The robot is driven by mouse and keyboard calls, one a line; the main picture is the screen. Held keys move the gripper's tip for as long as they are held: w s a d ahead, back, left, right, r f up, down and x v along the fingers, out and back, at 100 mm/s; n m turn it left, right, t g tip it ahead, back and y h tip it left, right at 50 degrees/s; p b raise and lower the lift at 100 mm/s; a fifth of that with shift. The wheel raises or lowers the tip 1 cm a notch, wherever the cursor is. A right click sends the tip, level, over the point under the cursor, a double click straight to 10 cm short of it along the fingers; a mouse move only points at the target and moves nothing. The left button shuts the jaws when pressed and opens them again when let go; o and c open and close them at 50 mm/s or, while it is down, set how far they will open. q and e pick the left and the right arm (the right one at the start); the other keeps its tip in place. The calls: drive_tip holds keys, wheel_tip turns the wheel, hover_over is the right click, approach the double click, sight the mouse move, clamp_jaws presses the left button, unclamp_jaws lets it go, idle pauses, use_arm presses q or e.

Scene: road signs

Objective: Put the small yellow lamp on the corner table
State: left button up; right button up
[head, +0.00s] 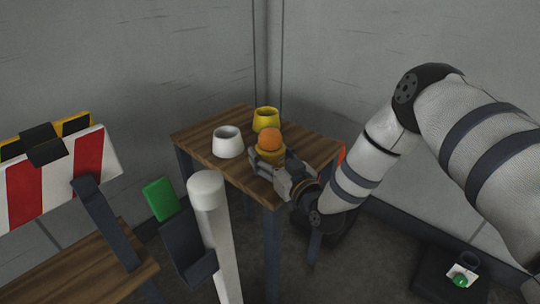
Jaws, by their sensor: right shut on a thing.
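The small yellow lamp (270,141), with a round orange top and a yellow base, is upright in my right gripper (268,168). The gripper is shut around its yellow base, and the fingers hide part of it. The lamp shows over the front part of the wooden corner table (195,135). I cannot tell whether its base touches the tabletop. My left gripper is not in view.
A white cup-like holder (228,142) and a yellow one (265,119) stand on the table behind and left of the lamp. A red-and-white striped barrier (55,182), a green piece (160,198) and a white post (208,210) are at the left. Grey walls meet behind the table.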

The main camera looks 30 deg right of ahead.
drive_tip(key=o, duration=1.4)
drive_tip(key=shift+f, duration=0.15)
